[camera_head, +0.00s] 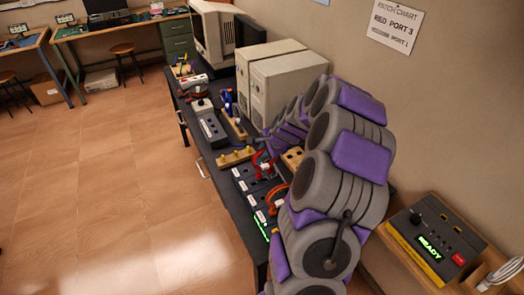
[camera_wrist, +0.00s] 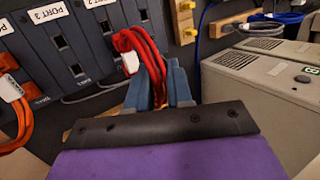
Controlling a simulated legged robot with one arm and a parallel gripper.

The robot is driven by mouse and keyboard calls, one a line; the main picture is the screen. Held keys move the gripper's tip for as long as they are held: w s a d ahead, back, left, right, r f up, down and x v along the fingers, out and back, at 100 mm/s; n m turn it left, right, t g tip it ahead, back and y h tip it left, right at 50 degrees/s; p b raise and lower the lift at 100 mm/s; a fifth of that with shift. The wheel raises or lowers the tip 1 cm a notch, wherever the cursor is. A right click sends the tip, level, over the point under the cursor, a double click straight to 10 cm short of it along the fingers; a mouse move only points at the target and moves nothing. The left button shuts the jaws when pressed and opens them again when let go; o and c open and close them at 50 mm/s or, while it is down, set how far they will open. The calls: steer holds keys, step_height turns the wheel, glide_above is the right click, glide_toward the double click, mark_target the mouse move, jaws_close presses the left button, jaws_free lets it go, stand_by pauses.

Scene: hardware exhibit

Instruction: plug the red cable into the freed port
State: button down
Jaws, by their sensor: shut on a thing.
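The red cable (camera_wrist: 150,52) loops between the two blue-grey fingers of my gripper (camera_wrist: 157,76) in the wrist view; the gripper is shut on it. Its white plug end (camera_wrist: 130,62) points toward the dark port panel (camera_wrist: 80,68). I cannot tell whether the plug touches the panel. The socket under the PORT 3 label (camera_wrist: 60,43) is empty, left of the plug. An orange cable (camera_wrist: 22,118) with a white plug is at the left edge. In the head view the red cable (camera_head: 263,165) shows beside my arm, which hides my gripper.
A wall chart (camera_head: 396,24) reads RED PORT 3, with another line for PORT 1. Beige computer cases (camera_head: 278,85) stand beside the panel, close to the right in the wrist view. Wooden peg racks (camera_head: 237,156) lie on the bench.

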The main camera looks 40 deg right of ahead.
mark_target(258, 152)
steer(key=shift+d, duration=0.25)
steer(key=shift+a+r+p, duration=0.15)
steer(key=shift+a+r, duration=0.1)
steer(key=shift+a, duration=0.65)
steer(key=shift+a+r+p, duration=0.15)
steer(key=shift+a+r, duration=0.05)
steer(key=shift+a, duration=0.7)
steer(key=shift+d+f+p, duration=0.2)
steer(key=shift+d+p, duration=0.1)
steer(key=shift+d, duration=0.35)
steer(key=shift+a+r+p, duration=0.1)
steer(key=shift+a+p, duration=0.2)
steer(key=shift+a, duration=0.05)
steer(key=shift+a+r, duration=0.15)
steer(key=shift+a, duration=0.55)
steer(key=shift+d, duration=0.1)
